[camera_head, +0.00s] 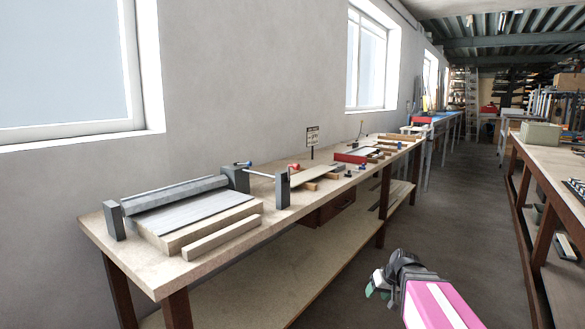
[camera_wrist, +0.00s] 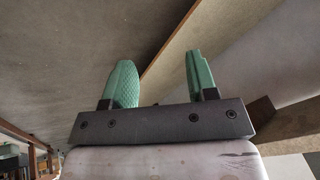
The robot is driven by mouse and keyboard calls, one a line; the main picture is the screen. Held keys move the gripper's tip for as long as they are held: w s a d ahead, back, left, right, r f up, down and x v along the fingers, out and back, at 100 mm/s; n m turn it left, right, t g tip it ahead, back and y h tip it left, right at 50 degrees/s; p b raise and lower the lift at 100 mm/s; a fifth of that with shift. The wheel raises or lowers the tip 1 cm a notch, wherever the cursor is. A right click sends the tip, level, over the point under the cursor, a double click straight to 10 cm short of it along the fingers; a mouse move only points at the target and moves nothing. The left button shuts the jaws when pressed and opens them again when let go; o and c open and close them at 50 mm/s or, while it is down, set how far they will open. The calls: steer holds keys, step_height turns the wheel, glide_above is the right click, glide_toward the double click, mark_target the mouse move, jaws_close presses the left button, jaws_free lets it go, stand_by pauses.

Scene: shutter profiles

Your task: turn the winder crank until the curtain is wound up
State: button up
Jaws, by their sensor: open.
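The winder stands on the near end of the long workbench in the head view. It has a grey roller (camera_head: 175,194) between dark end posts. The grey slatted curtain (camera_head: 195,216) lies flat in front of the roller on a wooden block. My gripper (camera_head: 376,284) is off the bench's front side, well apart from the winder. Its green fingers (camera_wrist: 163,78) are spread and empty in the wrist view.
The workbench (camera_head: 100,233) runs along the wall below windows, with a lower shelf (camera_head: 235,295). A wooden bar (camera_head: 222,237) lies before the winder. A small sign (camera_head: 312,137) and several tools stand farther along. The aisle floor (camera_head: 460,210) is clear; another bench (camera_head: 555,165) is right.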

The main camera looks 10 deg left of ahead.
steer(key=w+a+r+n+t+y, duration=0.1)
steer(key=w+a+r+n+y, duration=0.2)
steer(key=a+r, duration=0.45)
steer(key=w+a+r+n+t+y, duration=0.1)
steer(key=w+a+r+t+y, duration=0.15)
steer(key=w+a+r, duration=0.5)
steer(key=n+t+y, duration=0.1)
steer(key=n+y, duration=0.3)
steer(key=y, duration=0.3)
glide_toward(298, 167)
steer(key=a, duration=0.2)
steer(key=shift+h, duration=0.25)
steer(key=x, duration=0.5)
steer(key=w+x, duration=0.1)
steer(key=x, duration=0.4)
steer(key=shift+w+a+r, duration=0.1)
steer(key=shift+w+r, duration=0.05)
jaws_close()
